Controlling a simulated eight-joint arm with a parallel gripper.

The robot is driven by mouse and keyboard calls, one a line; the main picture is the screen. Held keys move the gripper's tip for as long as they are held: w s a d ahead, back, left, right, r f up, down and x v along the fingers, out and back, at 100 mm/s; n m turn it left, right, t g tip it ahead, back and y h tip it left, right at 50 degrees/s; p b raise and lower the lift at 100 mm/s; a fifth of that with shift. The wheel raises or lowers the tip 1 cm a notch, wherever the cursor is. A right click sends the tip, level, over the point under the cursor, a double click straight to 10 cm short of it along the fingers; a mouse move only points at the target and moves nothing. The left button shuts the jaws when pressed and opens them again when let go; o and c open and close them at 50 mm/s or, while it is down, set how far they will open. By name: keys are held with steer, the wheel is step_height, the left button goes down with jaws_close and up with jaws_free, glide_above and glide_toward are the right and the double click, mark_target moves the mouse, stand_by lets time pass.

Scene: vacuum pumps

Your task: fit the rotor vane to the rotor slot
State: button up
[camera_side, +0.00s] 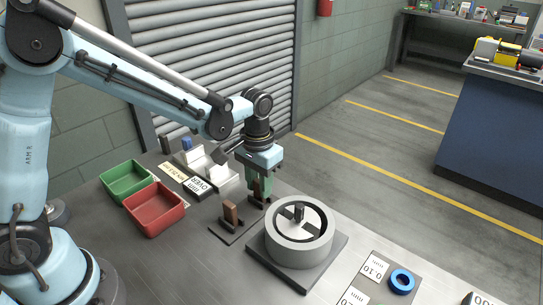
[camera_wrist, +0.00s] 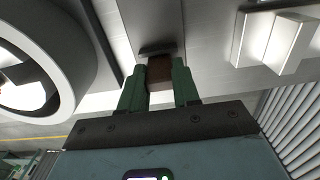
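My gripper (camera_side: 259,188) points down over the back of a dark holder plate. Its two green fingers also show in the wrist view (camera_wrist: 159,84). Between them is a brown rotor vane (camera_wrist: 160,70), with no clear gap on either side. This vane still stands at a dark foot on the bench. A second brown vane (camera_side: 231,212) stands upright in the nearer part of the holder plate (camera_side: 222,234). The round grey pump housing (camera_side: 291,251) sits to the right, with a slotted rotor (camera_side: 316,216) and a dark upright piece in its middle. The slots are partly hidden by the rim.
A green bin (camera_side: 126,181) and a red bin (camera_side: 155,209) stand to the left. A blue ring (camera_side: 401,281) and marked cards (camera_side: 374,268) lie at front right. The pump is close beside my gripper.

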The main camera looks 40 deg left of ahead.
steer(key=o, duration=0.5)
steer(key=shift+c, duration=0.2)
steer(key=shift+r, duration=0.15)
step_height(320, 180, up, 12)
steer(key=s+a+f+t, duration=0.2)
steer(key=s+a+t, duration=0.4)
steer(key=s, duration=0.5)
steer(key=shift+t, duration=0.5)
steer(key=shift+c, duration=1.1)
